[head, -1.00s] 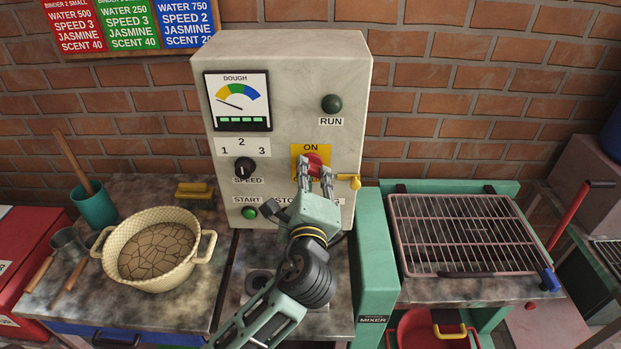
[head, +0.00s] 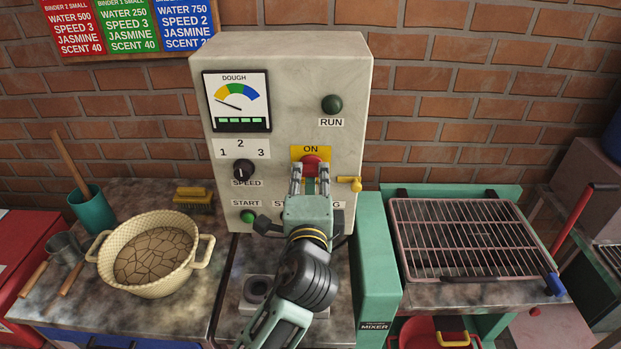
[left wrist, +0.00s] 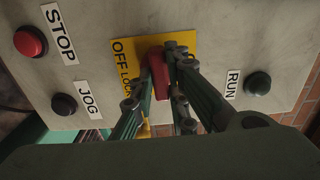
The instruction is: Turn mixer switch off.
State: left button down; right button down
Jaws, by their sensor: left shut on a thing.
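The mixer switch is a red handle (head: 312,163) on a yellow plate (head: 311,150) on the front of the pale control box (head: 290,70). "ON" shows above the handle in the head view. In the left wrist view, "OFF" and "LOCK" show on the yellow plate (left wrist: 124,58) beside the red handle (left wrist: 159,76). My left gripper (head: 311,178) is shut on the red handle, with one finger on each side. In the left wrist view the gripper (left wrist: 165,82) straddles it. The gripper hides the lower plate in the head view. My right gripper is not in view.
A yellow padlock-like piece (head: 349,183) sits close right of the switch. The green RUN lamp (head: 332,104), speed knob (head: 243,171) and green START button (head: 247,216) are nearby. The red STOP button (left wrist: 30,41) and dark JOG button (left wrist: 64,104) show in the wrist view.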

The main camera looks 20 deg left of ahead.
pick_arm(q)
jog(key=shift+f, duration=0.15)
jog(key=c, duration=1.7)
grip_release()
jog(key=v, duration=1.2)
